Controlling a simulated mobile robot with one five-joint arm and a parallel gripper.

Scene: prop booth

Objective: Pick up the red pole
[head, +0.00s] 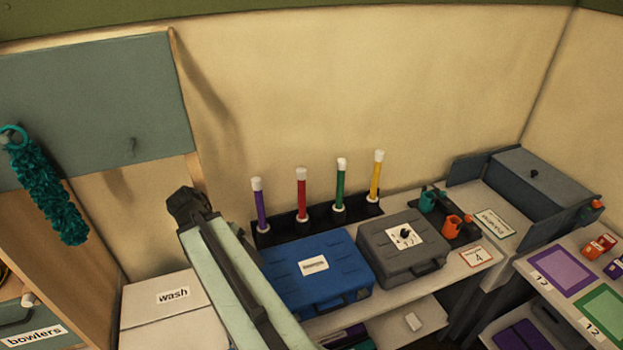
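The red pole (301,196) stands upright with a white cap and a white collar at its base. It is in the black rack (322,219) at the back of the table, against the wall. It stands between a purple pole (261,206) on its left and a green pole (340,186) on its right. A yellow pole (376,177) is at the right end of the rack. My arm rises from the bottom of the head view, left of the rack. My gripper is not visible.
A blue case (345,272) and a grey case (385,240) lie in front of the rack. A dark tray with teal and orange cups (460,226) is to the right. A white box labelled "wash" (150,325) stands at lower left. The wall is close behind the poles.

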